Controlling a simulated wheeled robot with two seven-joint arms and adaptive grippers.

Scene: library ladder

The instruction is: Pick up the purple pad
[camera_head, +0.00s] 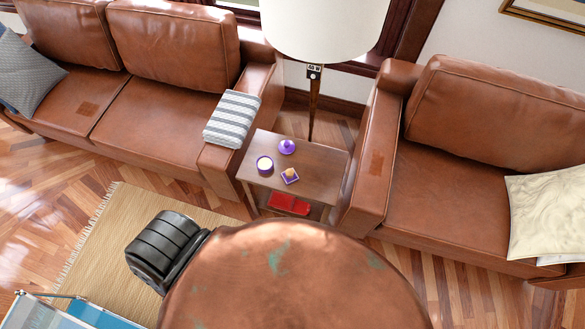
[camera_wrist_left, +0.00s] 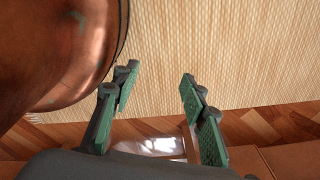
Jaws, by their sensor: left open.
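A small square purple pad (camera_head: 288,180) lies on the brown side table (camera_head: 323,163) in the head view, near its front edge. A small cream-coloured item (camera_head: 292,172) sits on it and covers part of it. My left gripper (camera_wrist_left: 160,80) shows in the left wrist view, open and empty, with its green-padded fingers apart above the woven rug (camera_wrist_left: 225,50). The pad is not in the wrist view. My left gripper's fingers do not show in the head view, and my right gripper is in neither view.
A lamp (camera_head: 325,25) rises behind the table. Brown sofas (camera_head: 160,100) flank it. A red item (camera_head: 288,204) lies on the lower shelf.

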